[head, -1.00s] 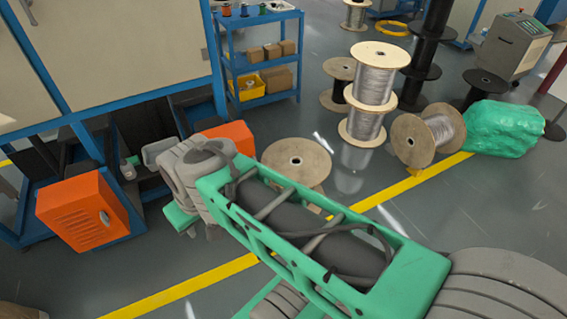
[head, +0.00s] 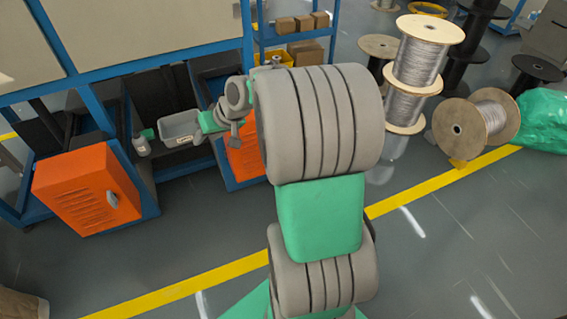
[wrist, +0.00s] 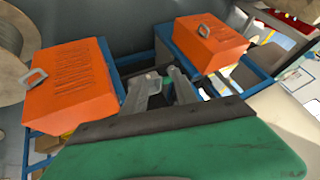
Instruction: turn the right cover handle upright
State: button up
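Two orange covers with grey handles are in view. In the head view the left cover (head: 80,195) shows its handle (head: 113,200). The right cover (head: 243,162) is mostly behind my arm, which hides its handle there. My gripper (wrist: 165,82) is open and empty, apart from both handles.
Blue frames carry the covers. Wooden spools (head: 476,129) and a green wrapped bundle (head: 545,122) stand at the right. The grey floor (head: 440,240) in front is clear.

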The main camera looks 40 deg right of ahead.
jog(key=w+d+f+m+t+y+b, duration=0.1)
jog(key=w+d+f+m+t+b, duration=0.3)
jog(key=d+f+b, duration=0.75)
jog(key=s+d+f+m+t+h+b, duration=0.2)
jog(key=s+d+f+t+b, duration=0.15)
jog(key=d+f, duration=0.65)
jog(key=s+d+f+m+t+h+b, duration=0.1)
jog(key=s+d+f+m+t+b, duration=0.3)
jog(key=d+f, duration=0.65)
jog(key=shift+n+g, duration=0.25)
jog(key=shift+n, duration=0.25)
jog(key=w+b, duration=0.1)
jog(key=w, duration=0.2)
jog(key=w+d+r+b, duration=0.1)
jog(key=w, duration=0.2)
jog(key=w+r+b, duration=0.1)
jog(key=w, duration=0.2)
jog(key=shift+d+r, duration=0.25)
jog(key=shift+d, duration=0.1)
jog(key=shift+c, duration=0.4)
grip_shut()
jog(key=shift+r, duration=0.1)
